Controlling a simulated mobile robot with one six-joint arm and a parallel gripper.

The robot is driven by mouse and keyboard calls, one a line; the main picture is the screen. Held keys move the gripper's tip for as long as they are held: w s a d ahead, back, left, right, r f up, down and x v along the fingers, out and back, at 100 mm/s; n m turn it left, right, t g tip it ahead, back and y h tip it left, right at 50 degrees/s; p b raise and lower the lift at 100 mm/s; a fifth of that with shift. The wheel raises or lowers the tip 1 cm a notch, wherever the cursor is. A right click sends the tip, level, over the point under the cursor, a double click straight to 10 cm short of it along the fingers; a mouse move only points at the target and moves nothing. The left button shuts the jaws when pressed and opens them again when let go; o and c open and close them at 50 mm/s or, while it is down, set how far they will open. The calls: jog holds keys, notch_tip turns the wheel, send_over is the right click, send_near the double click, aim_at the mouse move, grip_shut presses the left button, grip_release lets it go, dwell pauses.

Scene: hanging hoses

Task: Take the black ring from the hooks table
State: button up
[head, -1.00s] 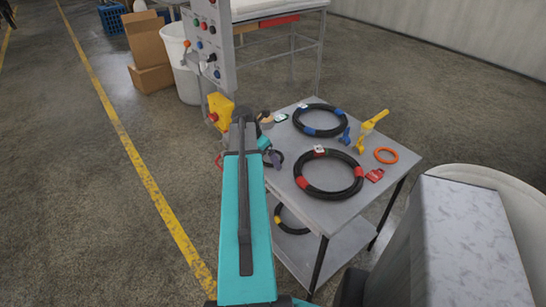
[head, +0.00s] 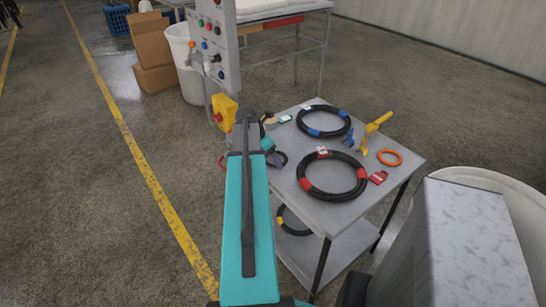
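On the grey table (head: 345,210) lie two coiled black hoses, one with blue bands (head: 323,121) at the back and one with red bands (head: 332,176) nearer. A third coil with yellow marks (head: 292,220) is on the lower shelf. A small dark ring-like shape (head: 278,160) shows at the table's left edge, beside my turquoise arm; I cannot tell whether it is the black ring. My arm reaches forward to that edge and hides what lies behind it. My gripper's fingers cannot be made out there.
An orange ring (head: 389,157), a red tag (head: 378,177), a yellow-handled tool (head: 378,122) and blue and yellow clips lie on the table's right. A control panel (head: 216,45) with a yellow box (head: 224,112) stands beyond its left side. Floor at left is clear.

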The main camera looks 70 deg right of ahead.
jog(key=shift+r, duration=0.15)
jog(key=shift+r+b, duration=0.55)
jog(key=shift+r, duration=0.8)
jog(key=shift+a+r, duration=0.15)
jog(key=shift+r, duration=0.1)
jog(key=w+a+r+b, duration=0.1)
jog(key=a+b, duration=0.2)
jog(key=a, duration=1.2)
jog(key=shift+r, duration=0.25)
jog(key=shift+w+a, duration=0.1)
jog(key=shift+w, duration=0.05)
